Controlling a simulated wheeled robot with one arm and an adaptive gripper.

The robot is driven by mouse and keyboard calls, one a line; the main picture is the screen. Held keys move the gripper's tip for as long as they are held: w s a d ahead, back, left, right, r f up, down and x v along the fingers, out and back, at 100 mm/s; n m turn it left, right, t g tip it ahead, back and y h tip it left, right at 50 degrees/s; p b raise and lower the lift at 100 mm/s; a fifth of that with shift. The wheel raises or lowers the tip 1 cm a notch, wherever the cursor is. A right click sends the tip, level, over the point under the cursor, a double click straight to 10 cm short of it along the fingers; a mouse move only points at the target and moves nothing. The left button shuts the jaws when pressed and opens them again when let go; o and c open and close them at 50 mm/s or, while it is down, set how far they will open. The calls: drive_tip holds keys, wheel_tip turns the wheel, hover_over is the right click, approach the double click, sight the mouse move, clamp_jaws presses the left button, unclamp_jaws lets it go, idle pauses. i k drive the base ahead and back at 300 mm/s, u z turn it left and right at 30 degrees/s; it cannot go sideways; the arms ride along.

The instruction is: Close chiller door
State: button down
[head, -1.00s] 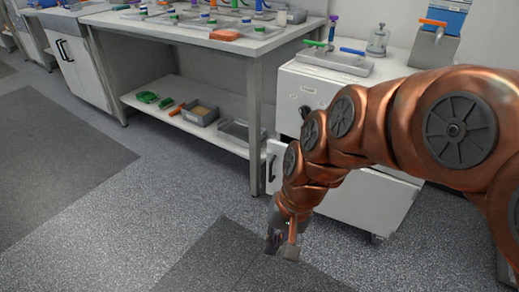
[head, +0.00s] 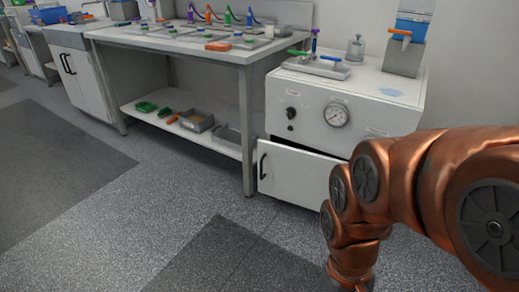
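The chiller is the white cabinet (head: 298,98) right of the workbench, with a round dial and dark knobs on its front. Its white door (head: 294,178) is below, with a black handle at its left end. The door stands ajar, with a dark gap along its top edge. My copper arm crosses the right side of the head view and hides the door's right part. The arm runs down to the bottom edge in front of the door. My gripper's fingers are not visible.
A steel workbench (head: 160,41) with a lower shelf (head: 172,123) stands left of the chiller. The floor in front is clear.

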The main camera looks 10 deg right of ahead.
sight(301, 177)
drive_tip(key=u, duration=0.25)
drive_tip(key=i, duration=0.75)
drive_tip(key=u, duration=0.95)
drive_tip(key=i, duration=0.3)
drive_tip(key=u, duration=0.35)
